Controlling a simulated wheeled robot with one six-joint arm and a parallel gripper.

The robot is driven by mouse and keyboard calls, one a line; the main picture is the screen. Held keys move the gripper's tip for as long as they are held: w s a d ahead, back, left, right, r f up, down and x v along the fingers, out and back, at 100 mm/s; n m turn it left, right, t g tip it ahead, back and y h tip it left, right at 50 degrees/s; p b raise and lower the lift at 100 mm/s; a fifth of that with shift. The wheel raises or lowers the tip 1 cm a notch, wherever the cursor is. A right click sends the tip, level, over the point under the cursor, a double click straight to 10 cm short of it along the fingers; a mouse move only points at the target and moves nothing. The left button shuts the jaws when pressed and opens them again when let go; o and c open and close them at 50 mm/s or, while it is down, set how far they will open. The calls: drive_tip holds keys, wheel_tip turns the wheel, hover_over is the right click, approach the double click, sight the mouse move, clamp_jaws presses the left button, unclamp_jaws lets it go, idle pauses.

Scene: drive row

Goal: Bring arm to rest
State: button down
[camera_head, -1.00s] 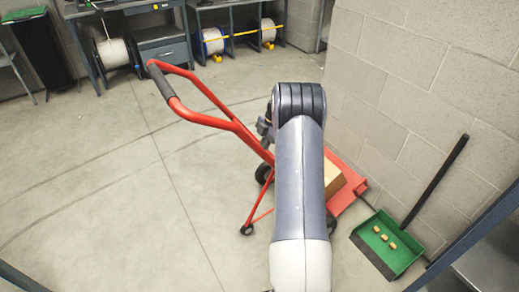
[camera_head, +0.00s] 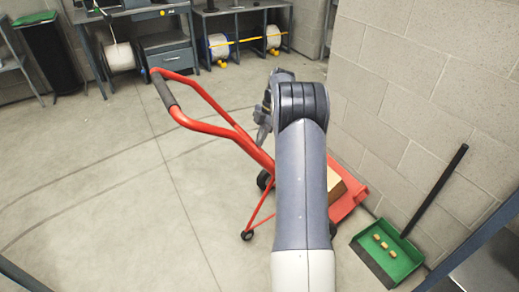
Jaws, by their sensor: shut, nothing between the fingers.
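My arm reaches up from the bottom of the head view, its pale and grey links in front of the red hand truck. My gripper (camera_head: 262,123) shows at the left of the dark wrist joint, small and partly hidden by the arm. It looks shut and holds nothing that I can see. It appears over the hand truck's frame; I cannot tell the gap between them.
The red hand truck (camera_head: 205,128) carries a cardboard box (camera_head: 336,183), partly hidden by my arm. A green dustpan (camera_head: 387,253) with several small tan pieces lies by the block wall (camera_head: 425,90). Workbenches and cable spools (camera_head: 119,57) stand behind. Floor at left is clear.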

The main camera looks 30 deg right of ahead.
drive_tip(key=shift+v, duration=1.6)
drive_tip(key=shift+f, duration=0.1)
drive_tip(key=shift+f+b, duration=0.85)
drive_tip(key=shift+f, duration=4.6)
drive_tip(key=shift+d, duration=0.1)
